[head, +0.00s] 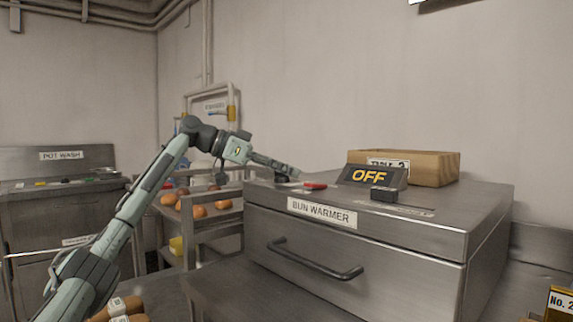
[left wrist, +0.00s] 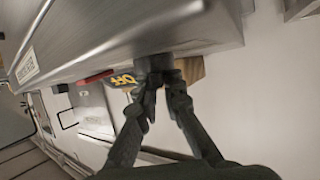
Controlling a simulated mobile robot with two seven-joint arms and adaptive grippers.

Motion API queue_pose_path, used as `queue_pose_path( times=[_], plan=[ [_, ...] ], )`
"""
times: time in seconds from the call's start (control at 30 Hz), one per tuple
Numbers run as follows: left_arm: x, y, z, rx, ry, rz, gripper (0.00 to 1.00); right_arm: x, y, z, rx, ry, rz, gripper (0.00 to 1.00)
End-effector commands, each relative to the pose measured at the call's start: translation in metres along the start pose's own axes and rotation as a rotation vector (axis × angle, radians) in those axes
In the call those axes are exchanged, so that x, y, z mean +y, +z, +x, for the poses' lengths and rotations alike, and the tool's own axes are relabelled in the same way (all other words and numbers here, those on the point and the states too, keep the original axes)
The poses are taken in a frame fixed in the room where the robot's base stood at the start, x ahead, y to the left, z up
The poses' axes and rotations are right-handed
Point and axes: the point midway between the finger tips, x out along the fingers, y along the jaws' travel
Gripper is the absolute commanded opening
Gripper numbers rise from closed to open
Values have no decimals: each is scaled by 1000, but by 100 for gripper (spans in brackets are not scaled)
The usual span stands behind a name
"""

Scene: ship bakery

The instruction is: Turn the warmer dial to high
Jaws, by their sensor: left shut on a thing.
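The bun warmer (head: 400,222) is a steel cabinet with a flat top. Its display (head: 372,177) reads OFF in yellow; the same yellow lettering shows in the left wrist view (left wrist: 124,80). My left gripper (head: 294,173) is at the left end of the warmer's top. In the left wrist view, its fingers (left wrist: 158,75) are closed around a dark knob (left wrist: 154,62) on the warmer's top, apparently the dial. The fingers hide part of it, and its setting cannot be read. A red piece (head: 315,185) lies close to the gripper. My right gripper is out of view.
A dark block (head: 384,194) stands by a slot on the warmer's top, in front of the display. The drawer handle (head: 312,262) projects from the front. A rack with buns (head: 200,211) stands to the left.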

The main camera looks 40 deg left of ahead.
Motion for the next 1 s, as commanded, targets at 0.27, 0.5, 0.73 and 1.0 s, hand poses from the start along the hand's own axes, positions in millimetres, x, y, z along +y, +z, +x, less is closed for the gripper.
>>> queue_pose_path(
  times=[0.27, 0.5, 0.73, 1.0],
  plan=[
    [4, -1, 1, 2, 246, 96, 0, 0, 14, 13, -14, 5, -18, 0],
    [6, 1, 0, -5, 384, 156, 0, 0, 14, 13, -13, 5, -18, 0],
    [7, 2, 0, -9, 462, 188, 0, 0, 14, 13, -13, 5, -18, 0],
    [7, 4, 0, -12, 507, 206, 0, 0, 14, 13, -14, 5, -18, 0]
  ],
)
